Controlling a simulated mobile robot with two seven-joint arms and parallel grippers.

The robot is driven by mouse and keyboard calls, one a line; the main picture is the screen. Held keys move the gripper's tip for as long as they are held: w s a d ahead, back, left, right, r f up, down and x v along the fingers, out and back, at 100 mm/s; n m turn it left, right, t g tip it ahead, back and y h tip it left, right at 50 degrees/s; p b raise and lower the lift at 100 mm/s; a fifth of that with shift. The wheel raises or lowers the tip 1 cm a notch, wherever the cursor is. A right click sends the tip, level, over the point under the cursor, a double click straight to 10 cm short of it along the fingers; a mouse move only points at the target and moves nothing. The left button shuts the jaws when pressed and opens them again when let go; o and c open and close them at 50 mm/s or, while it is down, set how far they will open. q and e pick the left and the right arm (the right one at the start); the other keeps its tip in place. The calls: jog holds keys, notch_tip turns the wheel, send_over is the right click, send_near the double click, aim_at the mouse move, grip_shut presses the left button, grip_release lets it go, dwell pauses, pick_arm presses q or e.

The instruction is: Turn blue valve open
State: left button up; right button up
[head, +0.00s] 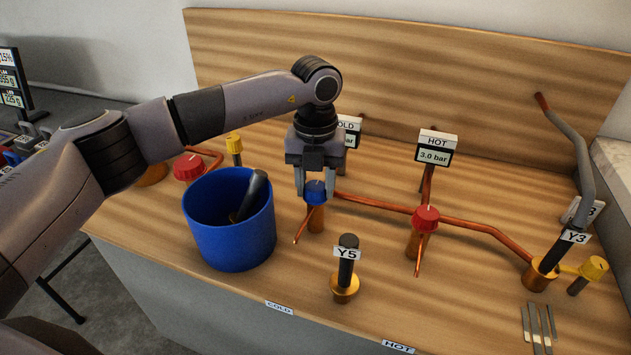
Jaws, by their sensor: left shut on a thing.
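The blue valve (316,192) is a blue knob on a copper pipe fitting, in the middle of the bench. My left gripper (315,190) comes down on it from above, with one finger on each side. It is shut on the blue knob. The blue knob has a thin light mark on its top. The COLD gauge sign (349,124) behind it is partly hidden by my left arm. My right gripper does not show.
A blue bucket (230,250) with a dark-handled tool inside stands left of the valve. A red valve (425,218) and HOT gauge (435,148) are to the right. A Y5 fitting (345,285) stands in front. Forks (538,325) lie at the front right.

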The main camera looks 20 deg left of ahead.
aim_at(316, 186)
pick_arm(q)
jog(key=o, duration=1.1)
jog(key=shift+c, duration=0.2)
notch_tip(316, 186, up, 6)
jog(key=shift+r, duration=0.65)
